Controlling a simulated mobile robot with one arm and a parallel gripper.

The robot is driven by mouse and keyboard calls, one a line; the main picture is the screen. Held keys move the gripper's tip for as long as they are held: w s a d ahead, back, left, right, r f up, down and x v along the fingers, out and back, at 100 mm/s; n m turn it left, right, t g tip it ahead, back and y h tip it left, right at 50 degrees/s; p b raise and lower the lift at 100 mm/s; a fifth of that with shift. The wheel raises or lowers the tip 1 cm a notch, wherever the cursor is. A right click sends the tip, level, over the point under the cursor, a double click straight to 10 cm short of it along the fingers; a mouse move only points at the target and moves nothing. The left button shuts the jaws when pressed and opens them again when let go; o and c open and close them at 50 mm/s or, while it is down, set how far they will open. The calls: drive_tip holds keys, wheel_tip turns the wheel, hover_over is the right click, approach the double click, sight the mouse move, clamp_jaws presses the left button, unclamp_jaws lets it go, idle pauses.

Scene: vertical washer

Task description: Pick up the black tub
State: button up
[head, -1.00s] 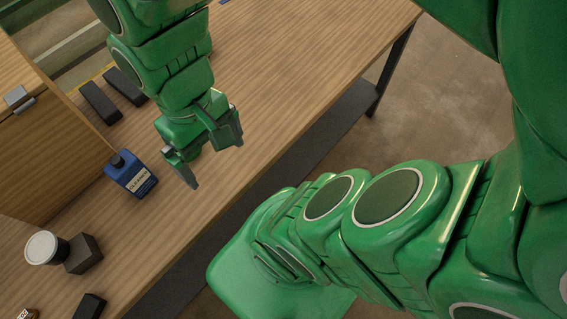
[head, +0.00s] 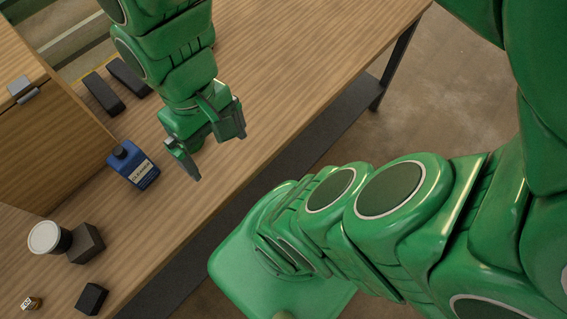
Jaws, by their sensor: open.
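The black tub (head: 63,243) with a white lid stands upright on the wooden table at the lower left of the head view. It is beside a dark block that touches or nearly touches it on the right. My gripper (head: 212,150) is open and empty above the table, with its fingers apart. It is well to the upper right of the tub, with the blue bottle between them in the picture.
A blue bottle (head: 133,164) stands left of my gripper. Dark blocks (head: 87,244) (head: 91,299) and a small labelled jar (head: 32,303) are near the tub. A wooden box (head: 50,150) is at the left, with black bars (head: 103,94) behind. The table's middle is clear.

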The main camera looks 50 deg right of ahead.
drive_tip(key=w+a+h, duration=0.1)
drive_tip(key=w+a, duration=0.2)
drive_tip(key=w, duration=0.6)
drive_tip(key=t, duration=0.2)
hover_over(42, 237)
drive_tip(key=f, duration=1.2)
drive_tip(key=shift+w+d+f, duration=0.1)
drive_tip(key=shift+d+f, duration=0.15)
drive_tip(key=shift+f, duration=0.15)
drive_tip(key=shift+a+f, duration=0.35)
drive_tip(key=shift+d+f, duration=0.2)
drive_tip(key=shift+f, duration=3.55)
drive_tip(key=shift+r, duration=0.15)
drive_tip(key=c, duration=1)
